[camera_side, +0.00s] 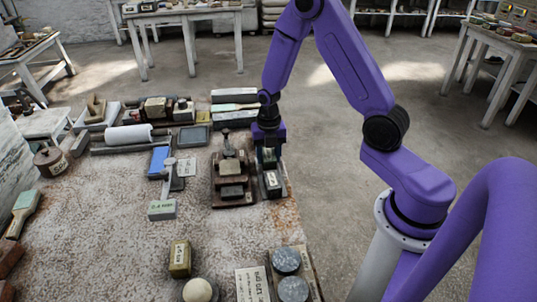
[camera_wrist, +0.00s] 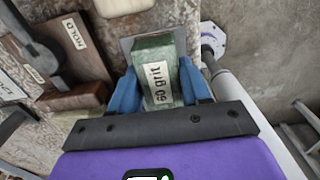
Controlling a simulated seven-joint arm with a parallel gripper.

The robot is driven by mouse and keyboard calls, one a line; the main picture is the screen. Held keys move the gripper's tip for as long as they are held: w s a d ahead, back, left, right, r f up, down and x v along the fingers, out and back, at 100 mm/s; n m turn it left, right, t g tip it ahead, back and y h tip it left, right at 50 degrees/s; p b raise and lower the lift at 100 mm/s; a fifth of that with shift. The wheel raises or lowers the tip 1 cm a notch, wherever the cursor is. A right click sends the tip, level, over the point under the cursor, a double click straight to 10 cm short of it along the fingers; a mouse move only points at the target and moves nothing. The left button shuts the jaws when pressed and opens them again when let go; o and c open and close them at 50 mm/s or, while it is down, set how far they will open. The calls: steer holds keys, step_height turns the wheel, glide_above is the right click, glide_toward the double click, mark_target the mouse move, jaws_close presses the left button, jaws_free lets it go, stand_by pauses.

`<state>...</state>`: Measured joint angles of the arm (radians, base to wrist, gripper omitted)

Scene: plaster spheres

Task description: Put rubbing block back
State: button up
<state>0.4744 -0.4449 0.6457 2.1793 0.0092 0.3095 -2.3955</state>
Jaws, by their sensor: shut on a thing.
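My gripper (camera_side: 268,158) is shut on a green rubbing block (camera_wrist: 160,62), with one blue finger on each side of it. The block has a pale label reading "60 grit". In the side view the block is a small dark green shape, partly hidden by the fingers, close to the right edge of the work table. In the wrist view a grey flat surface (camera_wrist: 126,46) shows beside the block's far end. I cannot tell whether the block touches it.
A brown wooden stand (camera_side: 233,200) is close to the left of my gripper; its label reads "HOLD" in the wrist view (camera_wrist: 75,33). Long grey and green bars (camera_side: 234,95) lie behind. Two grey discs (camera_side: 287,261) are at the front. The table's right edge is near.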

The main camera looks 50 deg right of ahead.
mark_target(268, 154)
steer(key=o, duration=1.1)
steer(key=shift+o, duration=0.2)
step_height(268, 154, up, 12)
steer(key=s+a+r+m, duration=0.4)
steer(key=s+a+m, duration=0.3)
steer(key=s+a, duration=0.4)
steer(key=s+a+r+m, duration=0.1)
steer(key=s+m, duration=0.6)
steer(key=s, duration=0.8)
steer(key=shift+s+a+r, duration=0.15)
steer(key=shift+r, duration=0.4)
